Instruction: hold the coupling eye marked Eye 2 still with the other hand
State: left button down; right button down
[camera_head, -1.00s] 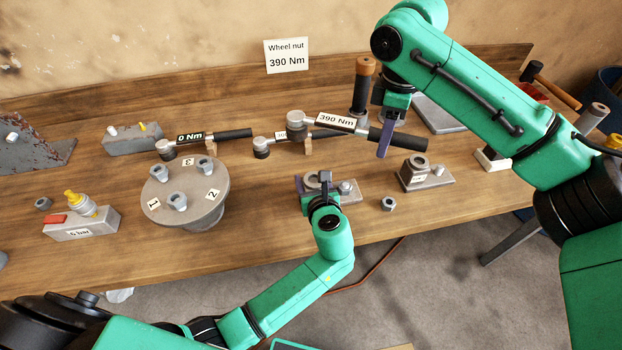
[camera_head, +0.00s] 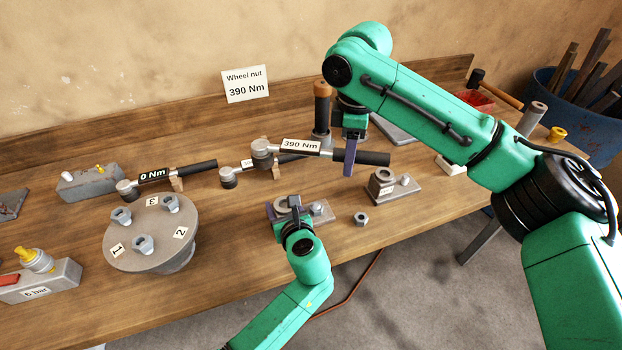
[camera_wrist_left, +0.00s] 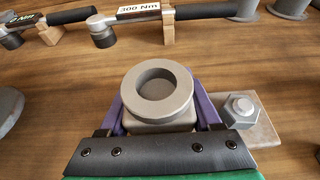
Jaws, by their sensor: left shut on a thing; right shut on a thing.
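A grey coupling eye (camera_head: 290,202), a thick ring on a block and flat plate with a bolt, sits near the bench's front edge. My left gripper (camera_head: 291,214) is shut on it. In the left wrist view the purple fingers of the left gripper (camera_wrist_left: 163,120) press the block's sides below the ring (camera_wrist_left: 157,90). No mark is readable on this eye. A second coupling eye (camera_head: 383,180) stands to its right with a small, unreadable label. My right gripper (camera_head: 350,157) is shut on the black handle of the 390 Nm torque wrench (camera_head: 300,146), behind the held eye.
A loose nut (camera_head: 361,219) lies between the eyes, near the front edge. A round hub (camera_head: 150,235) with numbered nuts stands at the left. A dark post with a wooden-coloured top (camera_head: 322,95) stands behind my right gripper.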

jog(key=s+d+f, duration=0.1)
jog(key=d+f, duration=0.5)
jog(key=d, duration=0.5)
jog(key=shift+d, duration=0.4)
jog(key=shift+s+f, duration=0.1)
jog(key=shift+f, duration=0.1)
jog(key=shift+f, duration=2.8)
jog(key=shift+f, duration=1.25)
jog(key=shift+s, duration=0.1)
